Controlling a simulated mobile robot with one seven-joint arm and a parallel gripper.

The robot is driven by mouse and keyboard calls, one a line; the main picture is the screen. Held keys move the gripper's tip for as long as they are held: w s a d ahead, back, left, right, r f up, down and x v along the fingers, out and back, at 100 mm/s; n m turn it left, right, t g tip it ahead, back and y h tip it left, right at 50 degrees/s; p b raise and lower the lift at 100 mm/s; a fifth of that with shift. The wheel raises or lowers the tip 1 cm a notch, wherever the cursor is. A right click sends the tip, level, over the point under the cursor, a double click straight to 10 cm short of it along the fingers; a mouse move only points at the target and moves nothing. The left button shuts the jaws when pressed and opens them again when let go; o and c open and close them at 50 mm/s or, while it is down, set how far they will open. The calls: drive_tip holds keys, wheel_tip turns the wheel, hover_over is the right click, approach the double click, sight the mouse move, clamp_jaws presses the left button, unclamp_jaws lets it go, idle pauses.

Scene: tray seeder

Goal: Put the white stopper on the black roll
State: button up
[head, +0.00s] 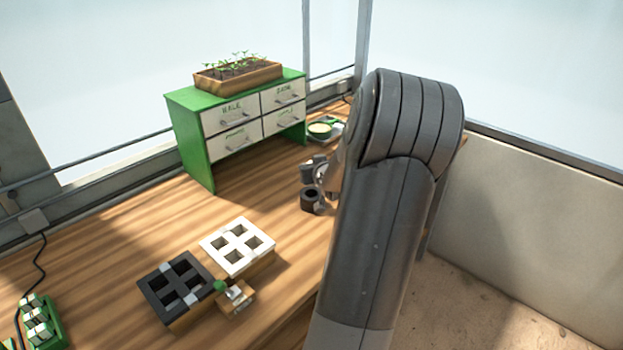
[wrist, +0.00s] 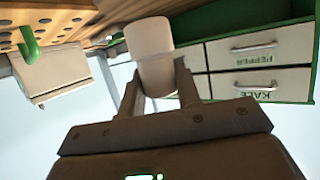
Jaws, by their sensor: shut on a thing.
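The white stopper (wrist: 150,42) is a smooth pale cylinder between my gripper's fingers in the wrist view. My gripper (wrist: 158,82) is shut on it. In the head view my arm hides the stopper and most of the gripper. The black roll (head: 311,202) stands on the wooden table, just left of my arm, with a dark hollow in its top. My gripper's visible part is close behind and above it; I cannot tell the exact gap. The black roll is not recognisable in the wrist view.
A green cabinet (head: 190,140) with white drawers stands behind, bearing a seedling planter (head: 238,78). A dark grey object (head: 307,170) is behind the roll. A white block (head: 238,237) and black block (head: 163,283) with square openings sit in front.

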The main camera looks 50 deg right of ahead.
drive_tip(key=shift+w+f, duration=0.2)
drive_tip(key=shift+f, duration=1.9)
drive_tip(key=shift+f, duration=0.1)
drive_tip(key=o, duration=1)
drive_tip(key=shift+s, duration=0.1)
drive_tip(key=v, duration=1.2)
drive_tip(key=shift+a, duration=0.1)
